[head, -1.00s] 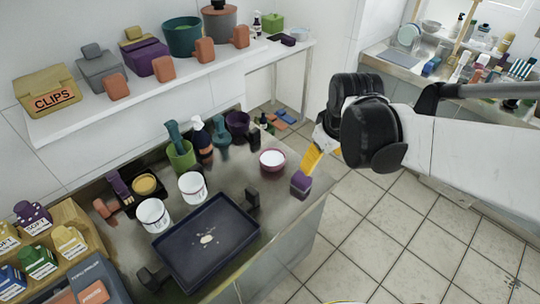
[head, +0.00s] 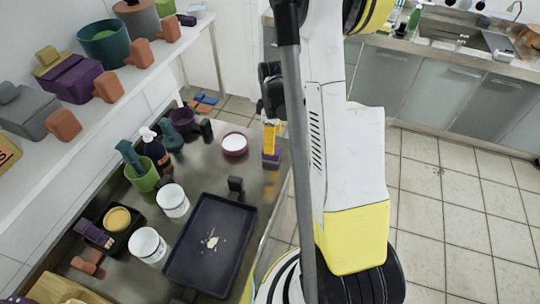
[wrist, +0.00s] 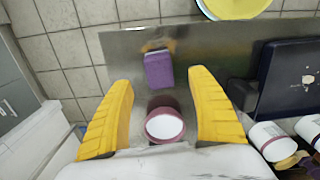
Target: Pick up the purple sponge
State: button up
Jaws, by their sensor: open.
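The purple sponge (wrist: 158,70) is a small block standing on the metal counter (wrist: 208,42) near its edge. In the head view, the sponge (head: 271,161) is partly hidden by a yellow finger. My gripper (wrist: 160,79) is open, with one ridged yellow finger on each side of the sponge in the wrist view and visible gaps on both sides. In the head view, my gripper (head: 270,140) points down at the sponge. I cannot tell exactly how low the fingertips reach beside it.
A purple-rimmed bowl with white inside (wrist: 164,124) stands close to the sponge, between the fingers in the wrist view. A dark tray (head: 210,245), white tubs (head: 148,245) and a green container (head: 142,175) stand further along the counter. Tiled floor lies beyond the edge.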

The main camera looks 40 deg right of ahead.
jog(key=f+b, duration=0.1)
jog(key=f, duration=0.1)
jog(key=f+b, duration=0.1)
jog(key=f, duration=0.3)
jog(key=shift+w+b, duration=0.25)
jog(key=shift+b, duration=0.15)
jog(key=shift+r, duration=0.15)
jog(key=c, duration=1.2)
